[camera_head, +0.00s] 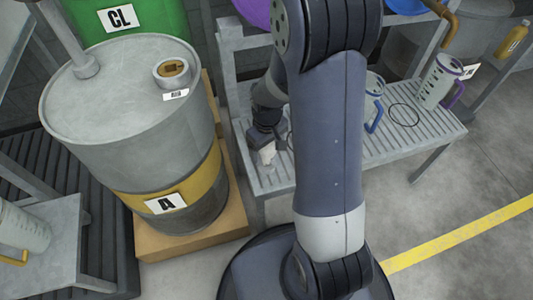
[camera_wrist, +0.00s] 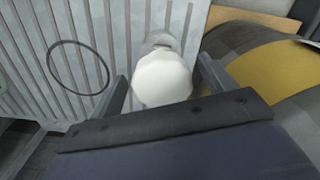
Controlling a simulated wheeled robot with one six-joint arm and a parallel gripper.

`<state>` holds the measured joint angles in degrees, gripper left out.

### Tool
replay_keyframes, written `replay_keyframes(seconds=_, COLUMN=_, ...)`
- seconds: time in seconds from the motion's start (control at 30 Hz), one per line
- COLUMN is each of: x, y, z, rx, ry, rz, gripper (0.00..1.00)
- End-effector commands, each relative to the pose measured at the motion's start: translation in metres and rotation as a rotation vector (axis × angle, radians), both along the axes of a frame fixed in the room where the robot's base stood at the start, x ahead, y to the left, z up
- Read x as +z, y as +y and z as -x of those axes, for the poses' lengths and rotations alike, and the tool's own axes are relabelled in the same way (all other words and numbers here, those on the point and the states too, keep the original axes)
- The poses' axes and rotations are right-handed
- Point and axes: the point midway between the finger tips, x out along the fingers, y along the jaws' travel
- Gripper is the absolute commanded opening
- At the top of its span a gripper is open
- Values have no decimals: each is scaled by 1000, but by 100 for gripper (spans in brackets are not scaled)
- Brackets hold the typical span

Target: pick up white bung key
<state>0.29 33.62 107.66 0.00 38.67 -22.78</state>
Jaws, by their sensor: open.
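The white bung key (camera_wrist: 160,80) shows in the wrist view as a rounded white head over the slatted grey bench. A small grey part shows just beyond it. My gripper (camera_wrist: 165,78) is open, with one finger on each side of the white head. I see a gap to the right finger; whether the left finger touches is unclear. In the head view my gripper (camera_head: 264,147) is low over the left end of the bench, beside a small whitish patch. The arm hides part of the bench there.
The slatted bench (camera_head: 345,165) holds clear jugs, one with a purple handle (camera_head: 438,82), and a thin black ring (camera_head: 403,114). A grey drum (camera_head: 130,100) with a yellow band stands close on the left, on a wooden base (camera_head: 190,243). Floor at right is clear.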

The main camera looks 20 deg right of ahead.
Motion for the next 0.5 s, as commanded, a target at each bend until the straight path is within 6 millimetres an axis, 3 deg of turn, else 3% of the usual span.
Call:
replay_keyframes(seconds=0.03, x=-14, y=1, z=1, rx=1, ry=4, rz=0, gripper=79)
replay_keyframes(seconds=0.2, x=-37, y=2, z=0, rx=1, ry=3, rz=0, gripper=79)
replay_keyframes(seconds=0.5, x=-37, y=2, z=0, rx=0, ry=0, rz=0, gripper=75)
